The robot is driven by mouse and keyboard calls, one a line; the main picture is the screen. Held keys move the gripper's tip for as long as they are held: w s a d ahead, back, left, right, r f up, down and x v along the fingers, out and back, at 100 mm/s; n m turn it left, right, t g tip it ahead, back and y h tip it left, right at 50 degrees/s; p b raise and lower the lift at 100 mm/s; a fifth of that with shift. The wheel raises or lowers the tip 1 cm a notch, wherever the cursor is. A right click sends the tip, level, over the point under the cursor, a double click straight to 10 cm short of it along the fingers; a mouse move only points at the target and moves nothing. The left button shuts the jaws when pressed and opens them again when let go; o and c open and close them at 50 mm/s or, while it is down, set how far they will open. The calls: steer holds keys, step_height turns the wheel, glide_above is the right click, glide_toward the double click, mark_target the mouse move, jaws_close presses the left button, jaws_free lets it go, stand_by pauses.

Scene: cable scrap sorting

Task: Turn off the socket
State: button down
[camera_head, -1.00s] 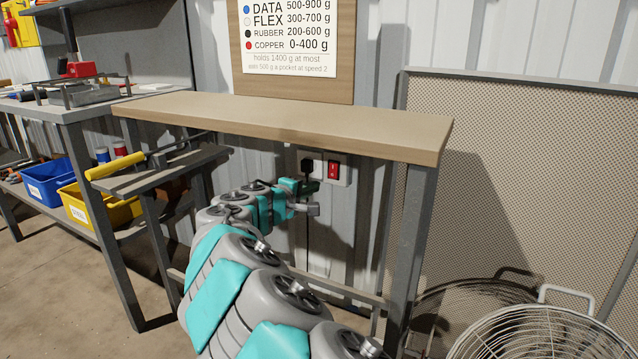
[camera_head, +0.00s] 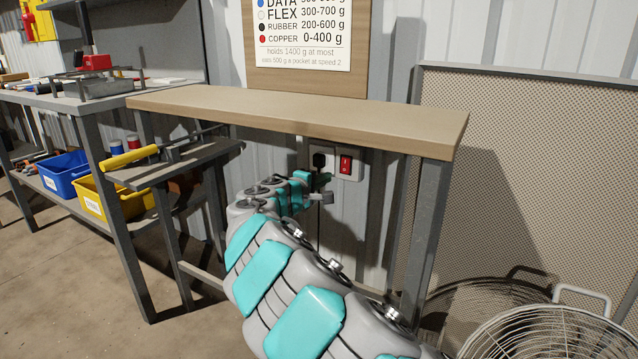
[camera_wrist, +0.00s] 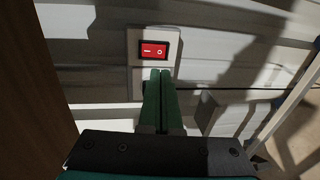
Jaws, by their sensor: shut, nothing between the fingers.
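The socket (camera_head: 334,176) is a white plate on the corrugated wall under the wooden shelf, with a black plug (camera_head: 319,161) on its left and a red rocker switch (camera_head: 345,165) on its right. In the wrist view the red switch (camera_wrist: 153,50) carries a line mark and a circle mark. My gripper (camera_wrist: 160,72) is shut and empty, its green fingertips just below the switch in that picture; I cannot tell whether they touch the plate. In the head view my gripper (camera_head: 326,180) is small, in front of the socket's lower part. The plug is hidden in the wrist view.
The wooden shelf (camera_head: 300,118) overhangs the socket. A yellow-handled tool (camera_head: 128,158) lies on a small side table at left. Blue (camera_head: 64,174) and yellow (camera_head: 118,200) bins stand behind. A perforated panel (camera_head: 530,180) and wire basket (camera_head: 550,335) are at right.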

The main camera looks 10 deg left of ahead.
mark_target(343, 171)
steer(key=shift+x, duration=4.3)
steer(key=shift+b, duration=0.3)
steer(key=shift+w+f, duration=0.15)
steer(key=shift+s+a+f+b, duration=0.1)
steer(key=shift+s+f+b, duration=0.05)
steer(key=shift+s+b, duration=0.15)
steer(key=s+a+f, duration=0.1)
steer(key=s+a, duration=0.1)
steer(key=s, duration=0.4)
steer(key=s+a+f, duration=0.1)
steer(key=s+a, duration=0.1)
steer(key=s, duration=0.4)
steer(key=shift+s+a, duration=0.25)
steer(key=shift+r, duration=0.1)
